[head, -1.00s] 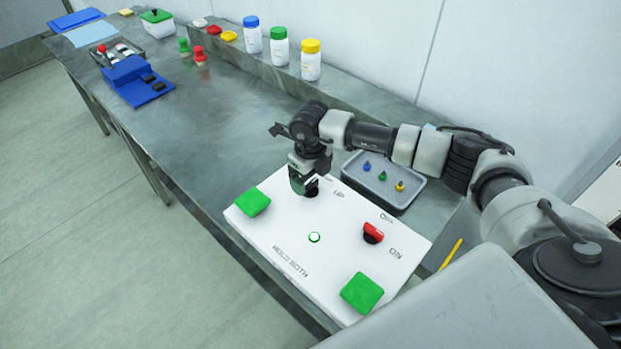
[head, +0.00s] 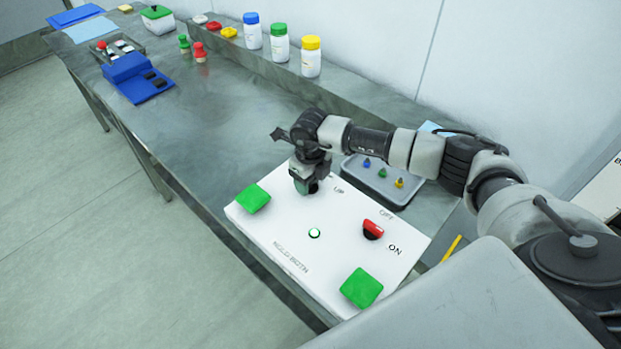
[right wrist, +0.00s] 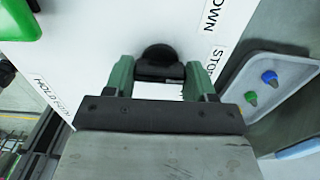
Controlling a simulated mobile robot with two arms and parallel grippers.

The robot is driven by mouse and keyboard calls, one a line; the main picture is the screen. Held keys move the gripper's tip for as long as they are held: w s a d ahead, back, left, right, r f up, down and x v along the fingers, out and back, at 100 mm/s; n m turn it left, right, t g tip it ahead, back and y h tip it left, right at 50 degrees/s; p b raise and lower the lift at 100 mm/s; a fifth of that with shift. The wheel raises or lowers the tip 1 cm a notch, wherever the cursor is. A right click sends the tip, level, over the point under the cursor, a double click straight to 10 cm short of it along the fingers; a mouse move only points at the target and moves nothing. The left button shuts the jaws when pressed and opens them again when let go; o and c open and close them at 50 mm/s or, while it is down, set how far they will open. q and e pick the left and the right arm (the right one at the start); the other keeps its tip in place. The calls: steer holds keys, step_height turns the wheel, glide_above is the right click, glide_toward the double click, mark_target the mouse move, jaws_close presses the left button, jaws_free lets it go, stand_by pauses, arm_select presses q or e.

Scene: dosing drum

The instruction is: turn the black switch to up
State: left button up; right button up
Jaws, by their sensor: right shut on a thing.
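The black switch (right wrist: 160,56) is on the white panel (head: 285,225). In the right wrist view its dark rounded knob sits between the tips of my green fingers. My right gripper (right wrist: 160,75) is shut on it. In the head view my right gripper (head: 306,187) points down at the panel's back part, left of the "UP" label, and hides the switch. The "DOWN" and "STOP" labels show beside the knob in the right wrist view. Which label the switch points to I cannot tell. My left gripper is not in view.
The panel also carries a red switch (head: 372,229) by "OFF" and "ON", two green pads (head: 253,198) (head: 362,289) and a round green-rimmed button (head: 314,233). A grey tray (head: 408,199) with small coloured pegs lies close behind. Bottles stand at the back; the table's middle is clear.

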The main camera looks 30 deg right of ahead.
steer(key=m+b, duration=0.1)
steer(key=m, duration=0.7)
steer(key=shift+m, duration=0.4)
stand_by(0.6)
steer(key=o, duration=0.9)
step_height(320, 180, up, 11)
steer(key=b, duration=0.2)
steer(key=shift+b, duration=0.4)
